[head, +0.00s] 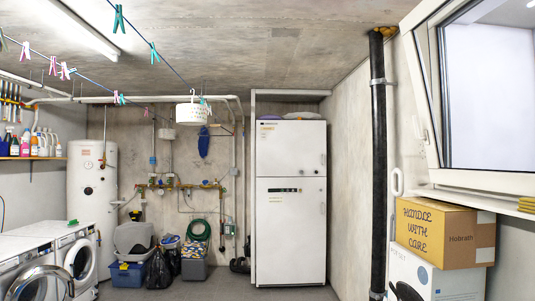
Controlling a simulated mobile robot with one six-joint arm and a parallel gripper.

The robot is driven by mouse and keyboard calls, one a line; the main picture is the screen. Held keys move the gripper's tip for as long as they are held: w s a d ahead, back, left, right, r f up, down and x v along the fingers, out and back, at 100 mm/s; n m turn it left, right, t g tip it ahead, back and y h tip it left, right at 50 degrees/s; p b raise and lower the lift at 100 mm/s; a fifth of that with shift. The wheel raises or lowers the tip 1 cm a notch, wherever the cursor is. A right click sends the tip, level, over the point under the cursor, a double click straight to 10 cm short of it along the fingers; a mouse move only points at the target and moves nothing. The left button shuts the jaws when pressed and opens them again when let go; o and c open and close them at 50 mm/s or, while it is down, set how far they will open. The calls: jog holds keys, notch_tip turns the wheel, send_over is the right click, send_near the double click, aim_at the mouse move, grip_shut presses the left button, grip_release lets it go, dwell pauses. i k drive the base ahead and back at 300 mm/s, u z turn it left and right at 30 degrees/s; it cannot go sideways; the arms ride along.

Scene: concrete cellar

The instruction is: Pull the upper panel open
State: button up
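A tall white fridge-freezer stands against the back wall, right of the middle in the head view. Its upper door (290,148) is the upper panel and looks shut, flush above the larger lower door (290,235), which also looks shut. A small dark mark shows near the upper door's right edge; I cannot tell whether it is a handle. My gripper is not in view.
The grey floor (220,288) before the fridge-freezer looks clear. Washing machines (75,255) stand at left, bins and a black bag (159,270) at back left. A cardboard box (437,233) on a white box and a black pipe (377,170) stand at right.

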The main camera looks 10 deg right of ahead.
aim_at(284, 148)
jog(key=u, duration=1.45)
jog(key=i, duration=2.8)
jog(key=z, duration=2.55)
jog(key=i, duration=1)
jog(key=u, duration=0.1)
